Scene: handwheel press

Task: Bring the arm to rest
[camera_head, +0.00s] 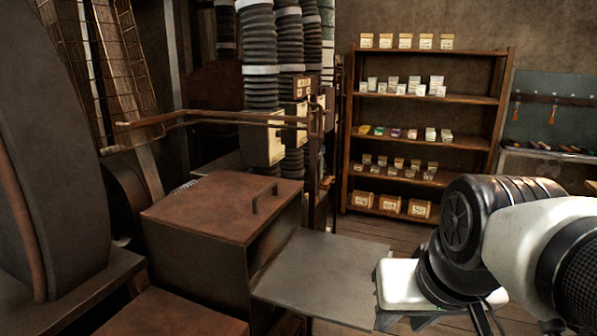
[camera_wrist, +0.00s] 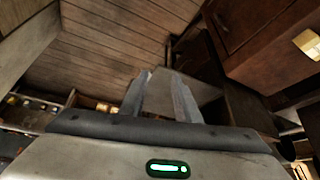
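My arm reaches in from the right edge of the head view and covers part of the floor there. In the wrist view my gripper (camera_wrist: 162,78) has its two grey fingers apart, with a clear gap between them. Nothing is held between the fingers. A grey flat panel shows behind the gap, beyond the fingertips. The fingertips cannot be made out clearly in the head view.
A rusty-topped metal box (camera_head: 215,215) with a handle stands at centre left, a flat grey plate (camera_head: 320,275) jutting from its right side. A large dark wheel (camera_head: 50,150) stands at left. A wooden shelf (camera_head: 428,99) with small boxes stands at the back.

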